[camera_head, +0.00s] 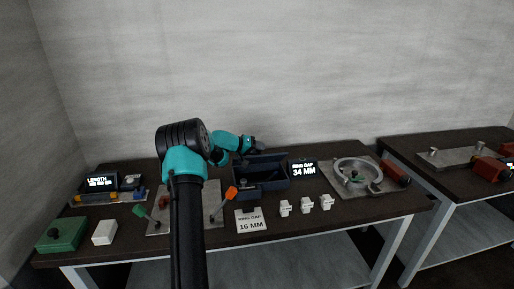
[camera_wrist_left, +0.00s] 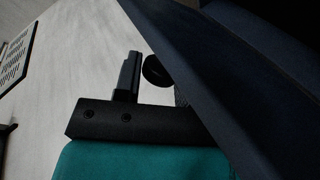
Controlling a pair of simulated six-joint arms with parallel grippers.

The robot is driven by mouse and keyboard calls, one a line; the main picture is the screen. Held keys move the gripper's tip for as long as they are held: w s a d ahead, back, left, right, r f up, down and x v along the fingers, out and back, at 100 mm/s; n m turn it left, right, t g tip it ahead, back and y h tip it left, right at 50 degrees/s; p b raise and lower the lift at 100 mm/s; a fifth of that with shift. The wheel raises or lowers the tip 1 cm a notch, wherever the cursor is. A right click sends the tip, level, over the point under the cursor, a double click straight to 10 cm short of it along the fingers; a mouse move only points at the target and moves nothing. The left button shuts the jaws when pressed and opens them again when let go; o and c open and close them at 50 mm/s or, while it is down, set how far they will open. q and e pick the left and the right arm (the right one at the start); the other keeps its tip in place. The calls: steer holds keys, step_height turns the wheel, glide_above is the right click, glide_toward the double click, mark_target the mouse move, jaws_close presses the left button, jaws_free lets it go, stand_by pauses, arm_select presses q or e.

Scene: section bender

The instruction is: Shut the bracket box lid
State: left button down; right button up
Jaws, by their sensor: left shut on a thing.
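The bracket box (camera_head: 270,186) is a dark navy open box at the back middle of the dark table. Its lid (camera_head: 268,158) stands raised along the box's back edge. My left gripper (camera_head: 257,147) is at the lid's upper edge, shut on the lid; the exact grip is hard to see. In the left wrist view the lid (camera_wrist_left: 225,75) fills the right side as a slanted dark panel. A round black knob (camera_wrist_left: 156,70) shows there beside a finger of my left gripper (camera_wrist_left: 141,73). My right gripper is out of view.
A sign reading 34 MM (camera_head: 304,168) and a plate with a metal ring (camera_head: 357,171) stand right of the box. An orange-tipped lever (camera_head: 231,192) is close to its left. White pieces (camera_head: 306,204) and a 16 MM card (camera_head: 250,221) lie in front.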

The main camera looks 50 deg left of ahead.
arm_select(q)
steer(key=shift+d, duration=0.15)
steer(key=c, duration=0.7)
jaws_free()
steer(key=shift+c, duration=0.2)
steer(key=v, duration=1.7)
steer(key=shift+s+r, duration=0.15)
